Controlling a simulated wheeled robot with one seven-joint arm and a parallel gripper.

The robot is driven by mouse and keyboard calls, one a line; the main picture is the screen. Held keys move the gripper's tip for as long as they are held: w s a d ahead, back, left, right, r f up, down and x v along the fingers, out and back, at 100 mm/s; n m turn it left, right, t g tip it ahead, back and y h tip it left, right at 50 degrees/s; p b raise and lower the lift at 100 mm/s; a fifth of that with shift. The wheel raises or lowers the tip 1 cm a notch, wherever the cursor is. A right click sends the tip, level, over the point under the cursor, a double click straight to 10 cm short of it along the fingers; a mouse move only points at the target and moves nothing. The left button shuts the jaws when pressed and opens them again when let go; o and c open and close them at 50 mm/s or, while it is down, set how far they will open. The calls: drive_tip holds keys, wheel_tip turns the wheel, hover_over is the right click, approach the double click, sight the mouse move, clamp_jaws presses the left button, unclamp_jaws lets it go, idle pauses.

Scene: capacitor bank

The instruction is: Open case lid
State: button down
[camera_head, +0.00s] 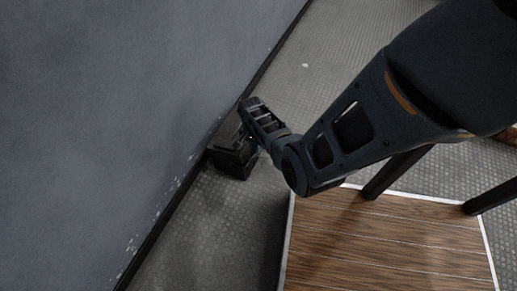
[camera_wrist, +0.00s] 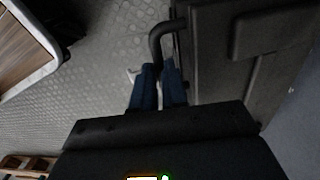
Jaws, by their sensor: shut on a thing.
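A dark case (camera_head: 233,155) stands on the floor against the grey wall, partly hidden behind my arm in the head view. In the wrist view its dark grey lid (camera_wrist: 222,75), with a raised panel, fills the right side. A black curved handle (camera_wrist: 156,38) sticks out at the lid's left edge. My gripper (camera_wrist: 159,72), with blue fingers, is shut on this handle. The fingertips cover the handle's lower end. In the head view my arm's end is over the case and hides the fingers. I cannot tell whether the lid is raised.
The grey wall (camera_head: 110,110) rises directly beside the case. A wooden-topped surface with a pale edge (camera_head: 390,245) lies at the lower right, below my arm. The patterned floor (camera_head: 200,230) is clear in front of the case and beyond it.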

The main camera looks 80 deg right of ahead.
drive_tip(key=w+r+g, duration=0.2)
drive_tip(key=w+r, duration=0.1)
drive_tip(key=w+d+r+g, duration=0.1)
drive_tip(key=r, duration=0.1)
drive_tip(key=shift+w+r+y, duration=0.15)
drive_tip(key=shift+r+y, duration=0.1)
drive_tip(key=shift+y, duration=0.15)
drive_tip(key=w+d+r, duration=0.1)
drive_tip(key=w+r, duration=0.2)
drive_tip(key=w, duration=0.2)
drive_tip(key=shift+w+d+r+b, duration=0.15)
drive_tip(key=shift+r+b, duration=0.2)
drive_tip(key=shift+b, duration=0.1)
idle(0.3)
drive_tip(key=c, duration=1.2)
unclamp_jaws()
drive_tip(key=shift+o, duration=0.2)
